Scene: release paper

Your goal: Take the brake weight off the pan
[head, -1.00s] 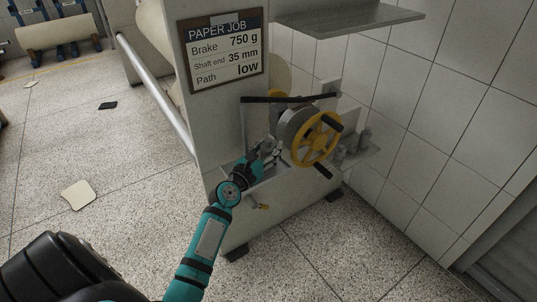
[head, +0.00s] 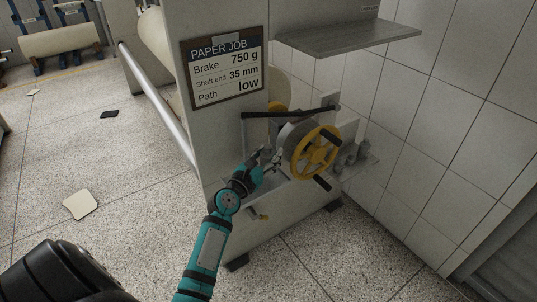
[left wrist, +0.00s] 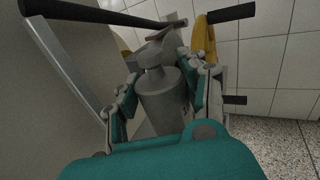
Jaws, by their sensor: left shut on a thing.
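The brake weight (left wrist: 163,100) is a grey metal cylinder with a narrower neck, upright in the left wrist view. My left gripper (left wrist: 166,70) is shut on it, one finger on each side. In the head view my left gripper (head: 258,160) is at the machine's side, just left of the yellow handwheel (head: 315,152). The weight is mostly hidden there by the gripper. I cannot make out the pan clearly, nor whether the weight touches it. My right gripper is not in view.
A dark bar (head: 290,112) crosses above the gripper; it also shows in the left wrist view (left wrist: 90,12). More grey weights (head: 350,157) stand on a ledge right of the wheel. A job sign (head: 226,72) reads brake 750 g. An empty shelf (head: 345,38) juts out above.

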